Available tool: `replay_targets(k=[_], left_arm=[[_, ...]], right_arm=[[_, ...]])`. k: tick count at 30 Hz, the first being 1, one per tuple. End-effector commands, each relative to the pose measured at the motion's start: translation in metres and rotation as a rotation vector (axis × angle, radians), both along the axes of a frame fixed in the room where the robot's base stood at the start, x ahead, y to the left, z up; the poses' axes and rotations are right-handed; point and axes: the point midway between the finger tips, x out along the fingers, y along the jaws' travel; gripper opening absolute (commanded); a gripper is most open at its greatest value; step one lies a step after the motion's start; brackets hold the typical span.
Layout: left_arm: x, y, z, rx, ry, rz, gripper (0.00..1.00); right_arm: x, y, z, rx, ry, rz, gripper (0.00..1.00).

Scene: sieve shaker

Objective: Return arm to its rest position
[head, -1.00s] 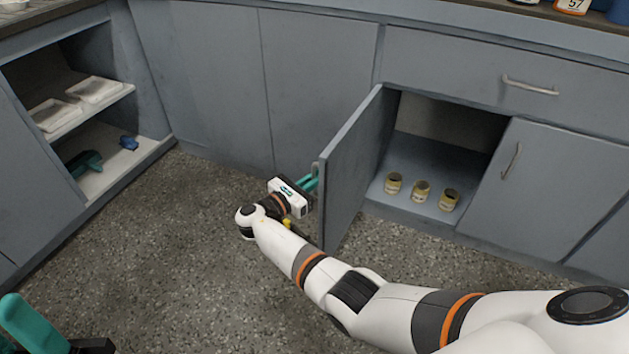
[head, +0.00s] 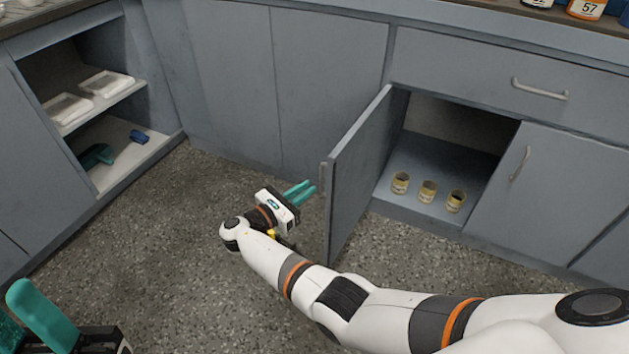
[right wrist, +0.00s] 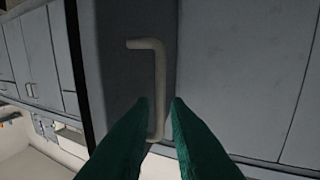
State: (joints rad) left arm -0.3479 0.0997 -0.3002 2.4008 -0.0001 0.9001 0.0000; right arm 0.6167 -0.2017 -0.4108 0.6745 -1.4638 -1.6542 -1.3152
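My right gripper (head: 311,188) is in the head view, just left of the open cabinet door (head: 358,170). Its teal fingers are apart with nothing held. In the right wrist view, the door's bar handle (right wrist: 157,75) shows beyond the fingertips (right wrist: 160,102), and its lower end lines up with the gap between them. A space shows between the fingers and the door in the head view. My left gripper (head: 42,312) is partly in view at the lower left corner, cut off by the frame edge; its opening is unclear.
The open cabinet (head: 415,215) holds three yellowish jars (head: 428,191) on its floor. A left shelf unit (head: 135,165) holds white trays (head: 107,83), a blue item (head: 139,136) and a teal item (head: 97,155). The speckled floor (head: 170,270) around my right arm is clear.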

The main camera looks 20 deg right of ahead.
Motion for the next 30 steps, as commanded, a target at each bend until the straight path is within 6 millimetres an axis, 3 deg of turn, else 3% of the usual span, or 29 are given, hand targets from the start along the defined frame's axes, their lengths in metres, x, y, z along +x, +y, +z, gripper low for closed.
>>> replay_targets(k=[4,20,23,26,30], left_arm=[[0.000,0.000,0.002,0.000,-0.001,0.000,0.36],[0.000,0.000,0.001,-0.002,0.004,0.002,0.36],[0.001,0.000,0.000,-0.001,0.003,0.001,0.36],[0.000,0.000,0.000,-0.001,0.003,0.001,0.36],[0.000,0.000,0.000,0.000,0.003,0.000,0.36]], right_arm=[[-0.003,0.008,0.000,-0.001,0.001,-0.001,0.15],[-0.002,0.009,-0.004,0.023,-0.007,0.015,0.15],[0.004,0.012,-0.022,0.140,-0.049,0.088,0.15],[0.015,0.024,-0.050,0.384,-0.151,0.226,0.15],[0.025,0.067,-0.069,0.857,-0.395,0.461,0.15]])
